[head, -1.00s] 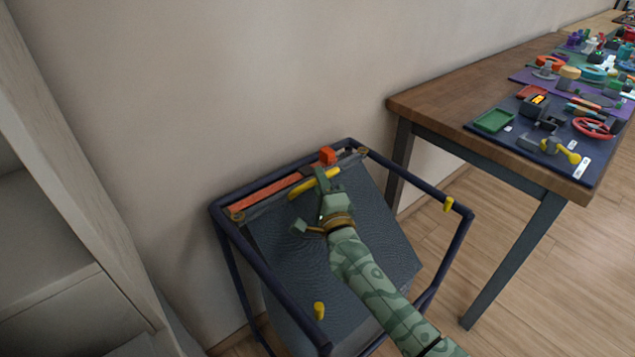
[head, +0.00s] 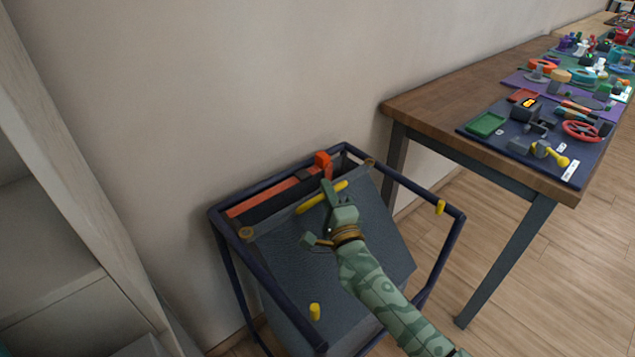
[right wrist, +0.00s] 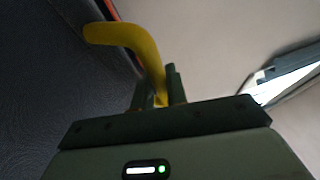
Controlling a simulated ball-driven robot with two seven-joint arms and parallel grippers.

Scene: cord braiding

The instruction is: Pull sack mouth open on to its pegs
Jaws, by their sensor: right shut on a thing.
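The dark grey sack (head: 345,275) hangs in a dark blue tube frame (head: 268,283). Its mouth edge carries a yellow handle (head: 310,204) and a brass ring (head: 246,232) at each end. My right gripper (head: 328,195) is shut on the yellow handle, part of which it hides. The handle (right wrist: 130,38) also shows between the fingers in the right wrist view. A gap shows between the mouth edge and the frame's back rail. One yellow peg (head: 314,312) stands on the frame's near left, another (head: 440,207) at its right. Both are apart from the rings. My left gripper is not in view.
An orange-red bar (head: 270,200) with a raised end lies along the frame's back, near the wall. A wooden table (head: 430,110) with mats and several tools stands at the right. White shelving (head: 50,260) is at the left.

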